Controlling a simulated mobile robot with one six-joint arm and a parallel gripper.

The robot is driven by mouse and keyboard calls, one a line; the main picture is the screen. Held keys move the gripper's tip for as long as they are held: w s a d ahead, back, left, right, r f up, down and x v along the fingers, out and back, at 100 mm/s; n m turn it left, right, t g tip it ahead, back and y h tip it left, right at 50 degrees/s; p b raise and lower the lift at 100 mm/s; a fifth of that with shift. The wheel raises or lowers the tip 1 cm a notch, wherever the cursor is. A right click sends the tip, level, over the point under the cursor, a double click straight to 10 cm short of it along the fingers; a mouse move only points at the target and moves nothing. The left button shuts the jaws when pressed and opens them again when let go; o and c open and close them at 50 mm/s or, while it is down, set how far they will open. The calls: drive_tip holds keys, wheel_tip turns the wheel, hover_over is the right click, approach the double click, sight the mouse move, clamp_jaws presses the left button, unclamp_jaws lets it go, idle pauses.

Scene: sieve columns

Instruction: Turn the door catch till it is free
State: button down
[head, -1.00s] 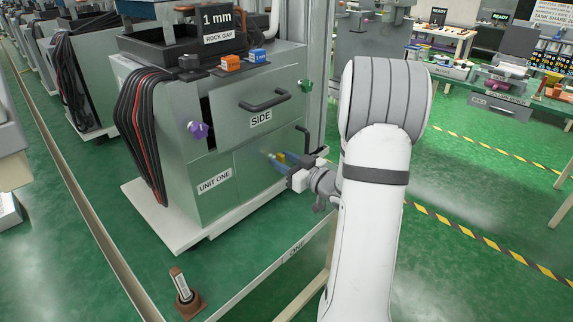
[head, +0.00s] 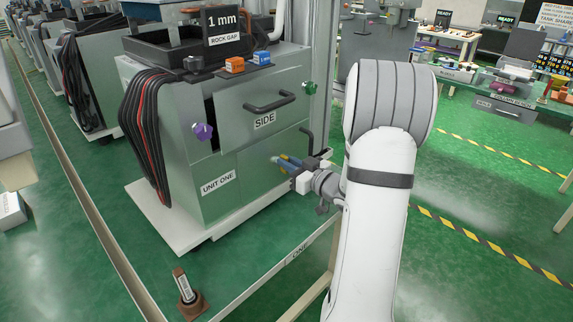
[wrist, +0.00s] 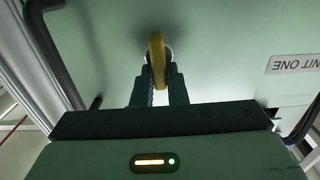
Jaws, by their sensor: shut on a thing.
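The door catch (wrist: 157,50) is a yellow bar on a round pale base on the grey-green door of unit one. In the wrist view it stands lengthwise, running down between the two dark fingers of my gripper (wrist: 158,85), which are shut on it. In the head view my gripper (head: 285,162) is at the right part of the lower door, below the SIDE panel. The catch is mostly hidden there by the fingers, so its angle shows only in the wrist view.
A dark upright handle (head: 307,140) is just above my gripper.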

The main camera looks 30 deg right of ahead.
drive_tip(key=c, duration=1.4)
unclamp_jaws()
drive_tip(key=shift+a, duration=0.1)
drive_tip(key=shift+o, duration=0.2)
drive_tip(key=v, duration=0.8)
drive_tip(key=w+a+r+m+g+h+p, duration=0.1)
drive_tip(key=a+r+m+g+h+p, duration=0.25)
drive_tip(key=r+g+h, duration=0.4)
drive_tip(key=s+a+r+g+y+p, duration=0.1)
drive_tip(key=s+a+g+p, duration=0.3)
drive_tip(key=s+a, duration=1.2)
drive_tip(key=s+g, duration=0.3)
drive_tip(key=shift+s+a+r, duration=0.15)
drive_tip(key=shift+s+r, duration=0.2)
